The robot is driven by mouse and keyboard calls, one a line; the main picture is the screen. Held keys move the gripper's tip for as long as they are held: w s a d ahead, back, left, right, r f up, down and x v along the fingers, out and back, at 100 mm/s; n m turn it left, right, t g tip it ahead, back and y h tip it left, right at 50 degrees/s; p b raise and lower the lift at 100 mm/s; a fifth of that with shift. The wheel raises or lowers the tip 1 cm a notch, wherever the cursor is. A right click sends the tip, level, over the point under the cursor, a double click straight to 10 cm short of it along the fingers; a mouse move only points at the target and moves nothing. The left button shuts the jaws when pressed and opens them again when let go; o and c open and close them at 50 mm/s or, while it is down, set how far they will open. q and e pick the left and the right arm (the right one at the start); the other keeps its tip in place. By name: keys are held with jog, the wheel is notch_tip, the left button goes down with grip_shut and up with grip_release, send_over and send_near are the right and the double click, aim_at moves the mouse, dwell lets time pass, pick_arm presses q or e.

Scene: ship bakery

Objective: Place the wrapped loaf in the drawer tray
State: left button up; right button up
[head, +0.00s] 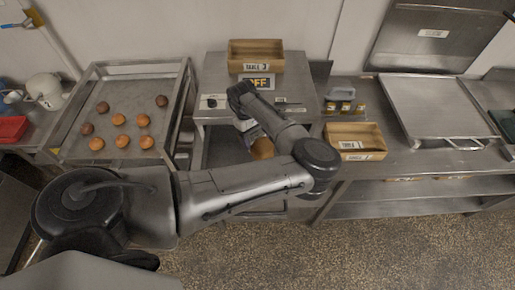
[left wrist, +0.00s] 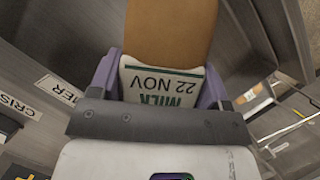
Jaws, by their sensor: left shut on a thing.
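My left gripper (head: 250,128) is low in front of the middle steel table, mostly hidden behind my own arm in the head view. In the left wrist view its two purple fingers (left wrist: 158,82) are shut on the wrapped loaf (left wrist: 170,30), one finger on each side. The loaf is brown, with a white label reading "MILK 22 NOV" that appears upside down. Its brown end (head: 262,149) shows beside my arm in the head view. I cannot clearly identify the drawer tray. My right gripper is not in view.
The middle table (head: 213,82) bears a wooden box (head: 256,44) labelled "TABLE 3" and an "OFF" sign (head: 257,81). Another wooden box (head: 357,137) is on the right counter. A large tray (head: 172,88) with several buns stands left. The speckled floor (head: 400,245) is clear.

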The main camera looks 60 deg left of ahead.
pick_arm(q)
jog(key=shift+w+d+f+n+p, duration=0.15)
jog(key=shift+d+f+n+p, duration=0.3)
jog(key=shift+n+p, duration=0.25)
jog(key=shift+t, duration=0.3)
jog(key=shift+d+f+p, duration=0.2)
jog(key=shift+f+p, duration=0.1)
jog(key=shift+f, duration=5)
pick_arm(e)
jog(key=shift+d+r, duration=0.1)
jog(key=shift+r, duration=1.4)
pick_arm(q)
jog(key=shift+f, duration=0.1)
jog(key=o, duration=0.6)
jog(key=shift+f, duration=0.1)
jog(key=o, duration=0.4)
